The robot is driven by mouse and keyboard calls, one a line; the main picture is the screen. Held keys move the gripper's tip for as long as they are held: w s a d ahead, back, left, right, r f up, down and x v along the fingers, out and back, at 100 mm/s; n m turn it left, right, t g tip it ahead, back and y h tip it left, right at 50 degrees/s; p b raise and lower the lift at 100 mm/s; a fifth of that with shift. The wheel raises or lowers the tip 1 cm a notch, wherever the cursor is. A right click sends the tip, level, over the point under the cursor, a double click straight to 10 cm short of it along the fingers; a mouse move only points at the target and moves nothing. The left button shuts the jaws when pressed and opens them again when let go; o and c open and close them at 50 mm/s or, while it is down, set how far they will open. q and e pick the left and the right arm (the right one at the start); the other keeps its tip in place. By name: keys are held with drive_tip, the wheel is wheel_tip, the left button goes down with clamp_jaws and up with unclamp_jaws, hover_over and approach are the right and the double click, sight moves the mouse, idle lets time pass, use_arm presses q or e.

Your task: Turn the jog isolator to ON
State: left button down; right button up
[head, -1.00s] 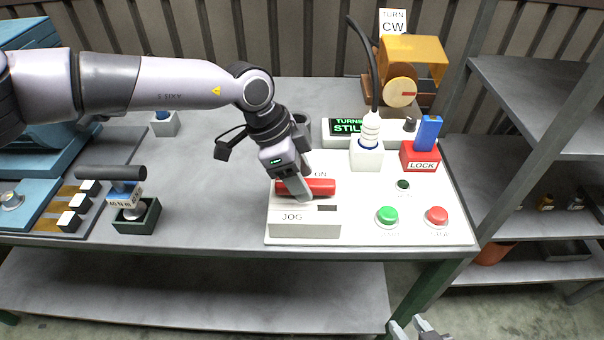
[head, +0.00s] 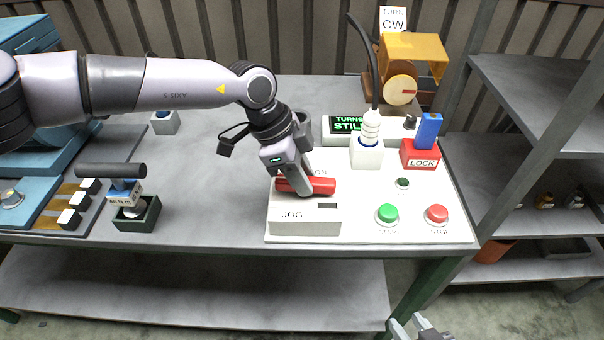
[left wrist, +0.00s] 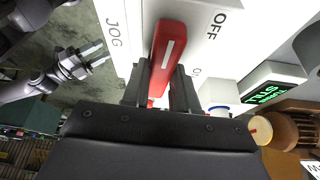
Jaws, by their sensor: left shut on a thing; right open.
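The jog isolator (head: 306,222) is a white box marked JOG at the front of the pale panel. Its red handle (head: 322,187) lies lengthwise left to right across the top in the head view. ON shows behind the handle's right part. In the left wrist view the handle (left wrist: 167,45) has a white stripe, with OFF near its upper end and ON partly hidden lower down. My left gripper (head: 303,190) is shut on the handle, a finger on each side (left wrist: 162,92). My right gripper (head: 419,326) is open and empty, low in front of the table.
Green (head: 387,213) and red (head: 437,213) buttons sit right of the isolator. Behind them stand a white socket with a cable (head: 367,153), a red LOCK block (head: 420,156) and a green-lit display (head: 347,124). A torque tool (head: 125,190) stands at left.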

use_arm(q)
drive_tip(key=m, duration=0.2)
drive_tip(key=m+g, duration=0.1)
drive_tip(key=m, duration=0.1)
drive_tip(key=shift+d+f+g+b, duration=0.1)
drive_tip(key=shift+f+g+b, duration=0.05)
drive_tip(key=shift+g+b, duration=0.2)
drive_tip(key=m+g+y+b, duration=0.1)
drive_tip(key=m, duration=0.2)
drive_tip(key=shift+w+m, duration=0.1)
drive_tip(key=shift+m, duration=0.3)
drive_tip(key=m+y+b, duration=0.1)
drive_tip(key=m, duration=0.1)
drive_tip(key=m+g+y+b, duration=0.1)
drive_tip(key=m, duration=0.2)
drive_tip(key=shift+w+d+f, duration=0.1)
drive_tip(key=shift+d, duration=0.1)
drive_tip(key=shift+m+g+y+b, duration=0.25)
drive_tip(key=shift+m+y+b, duration=0.6)
drive_tip(key=shift+m, duration=1.25)
drive_tip(key=c, duration=0.9)
unclamp_jaws()
drive_tip(key=shift+r, duration=0.25)
